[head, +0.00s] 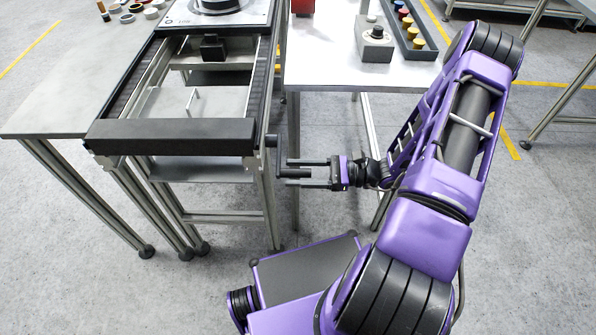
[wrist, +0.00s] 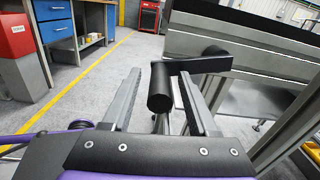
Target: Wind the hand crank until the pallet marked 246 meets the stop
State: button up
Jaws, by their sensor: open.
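The black hand crank (head: 273,150) is on the right side of the conveyor frame's near end, its arm hanging down and its handle (head: 294,173) pointing right. My gripper (head: 288,173) is open, its two fingers above and below the handle. In the wrist view the handle (wrist: 160,88) lies between the open fingers (wrist: 158,74), with a gap visible on both sides; the crank arm (wrist: 205,64) runs off right. A pale pallet (head: 250,14) carrying a dark round part sits at the conveyor's far end; its marking is too small to read. A black block (head: 212,47) stands nearer between the rails, possibly the stop.
A grey side table (head: 60,100) adjoins the conveyor on the left. A white table (head: 330,70) on the right holds a button box (head: 375,45) and a tray of coloured pieces (head: 408,35). Table legs (head: 368,120) stand behind my gripper.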

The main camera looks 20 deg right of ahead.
grip_shut()
dwell(1.4)
